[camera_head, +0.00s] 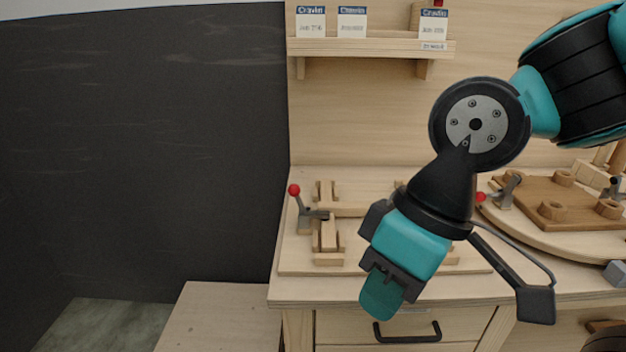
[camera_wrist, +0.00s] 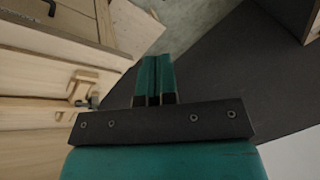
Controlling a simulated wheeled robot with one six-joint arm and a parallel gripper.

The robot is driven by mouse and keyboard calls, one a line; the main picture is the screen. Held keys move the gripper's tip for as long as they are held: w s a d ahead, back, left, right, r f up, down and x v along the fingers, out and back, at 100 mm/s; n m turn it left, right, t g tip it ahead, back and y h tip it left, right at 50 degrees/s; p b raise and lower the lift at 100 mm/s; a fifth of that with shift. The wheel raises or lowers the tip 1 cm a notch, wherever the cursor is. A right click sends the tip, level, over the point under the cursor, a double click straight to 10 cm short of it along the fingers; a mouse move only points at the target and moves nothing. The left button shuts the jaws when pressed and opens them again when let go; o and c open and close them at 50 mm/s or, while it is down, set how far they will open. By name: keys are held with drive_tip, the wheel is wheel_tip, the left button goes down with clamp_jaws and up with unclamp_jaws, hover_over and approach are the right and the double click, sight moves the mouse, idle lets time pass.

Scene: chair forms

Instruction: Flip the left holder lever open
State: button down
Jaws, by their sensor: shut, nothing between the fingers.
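The left holder lever (camera_head: 299,202) is dark grey with a red ball on top. It stands nearly upright, leaning a little left, at the left end of the wooden holder board (camera_head: 288,262). Wooden holder blocks (camera_head: 328,236) stand just right of it. My gripper (camera_head: 380,294) is right of the lever and nearer the camera, apart from it, and points down. Its teal fingers are shut and empty; they also show in the wrist view (camera_wrist: 154,80). In the wrist view, part of the wooden blocks (camera_wrist: 82,84) shows left of the fingers. My arm hides the board's right part.
A second red-knobbed lever (camera_head: 508,190) stands at the right beside a brown wooden plate (camera_head: 565,205). A shelf (camera_head: 375,47) with cards hangs above. A drawer handle (camera_head: 407,338) is below the bench edge. A dark wall (camera_head: 140,150) stands left.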

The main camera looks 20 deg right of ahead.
drive_tip(key=w+d+r+m+t+p, duration=0.1)
drive_tip(key=w+r+m+p, duration=0.1)
drive_tip(key=w, duration=0.8)
drive_tip(key=w+d+r+m+t+p, duration=0.1)
drive_tip(key=w+d+r+m+p, duration=0.15)
drive_tip(key=w, duration=0.65)
drive_tip(key=w+d+f+m+t+p, duration=0.1)
drive_tip(key=w+d+f, duration=0.1)
drive_tip(key=w+d, duration=0.2)
drive_tip(key=w+d+f+m+t+p, duration=0.1)
drive_tip(key=w+d, duration=0.3)
drive_tip(key=w, duration=0.7)
drive_tip(key=shift+w+d+f+m+t+p, duration=0.15)
drive_tip(key=shift+w+f+m+t+p, duration=0.1)
drive_tip(key=shift+f+m+t+p, duration=0.2)
drive_tip(key=shift+f, duration=0.1)
